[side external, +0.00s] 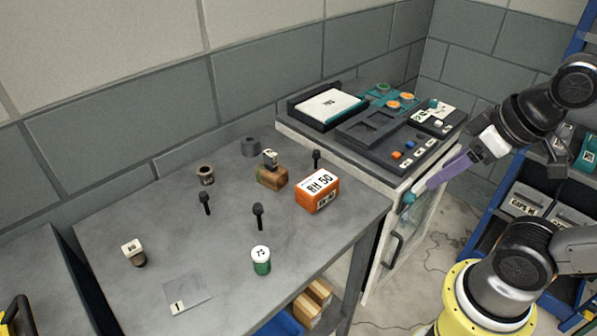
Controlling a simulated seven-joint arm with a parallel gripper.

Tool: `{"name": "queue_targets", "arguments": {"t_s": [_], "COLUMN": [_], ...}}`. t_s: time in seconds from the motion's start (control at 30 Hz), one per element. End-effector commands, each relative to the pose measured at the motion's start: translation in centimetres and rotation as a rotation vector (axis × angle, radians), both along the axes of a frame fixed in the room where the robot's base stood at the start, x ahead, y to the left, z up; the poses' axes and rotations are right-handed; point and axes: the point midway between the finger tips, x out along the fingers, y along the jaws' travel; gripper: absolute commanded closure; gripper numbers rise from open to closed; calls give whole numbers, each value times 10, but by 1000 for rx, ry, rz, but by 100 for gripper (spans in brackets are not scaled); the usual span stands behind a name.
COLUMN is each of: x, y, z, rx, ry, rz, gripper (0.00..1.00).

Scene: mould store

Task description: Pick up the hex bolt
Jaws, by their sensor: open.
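Three dark, bolt-like pieces stand upright, heads up, on the grey table: one (205,202) left of middle, one (257,215) nearer the front, and one (316,158) at the back by the orange box. I cannot tell from their small heads which is the hex bolt. My gripper (408,198), purple with teal tips, is off the table's right side, in front of the white cabinet. It is open and apart from all three pieces; the gap between its fingers is hard to see.
The table's front middle is mostly clear.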

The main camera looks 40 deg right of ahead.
Motion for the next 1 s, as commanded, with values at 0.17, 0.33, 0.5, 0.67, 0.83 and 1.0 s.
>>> {"name": "queue_targets", "arguments": {"t_s": [0.17,0.33,0.5,0.67,0.83,1.0], "x": [4,39,98,148,190,216], "y": [0,0,4,18,41,74], "z": [2,27,52,61,52,19], "rx": [0,2,11,28,57,94], "ry": [-20,-209,-449,-626,-772,-874], "rz": [0,0,11,45,95,161], "gripper": [40,40,40,40,40,40]}}
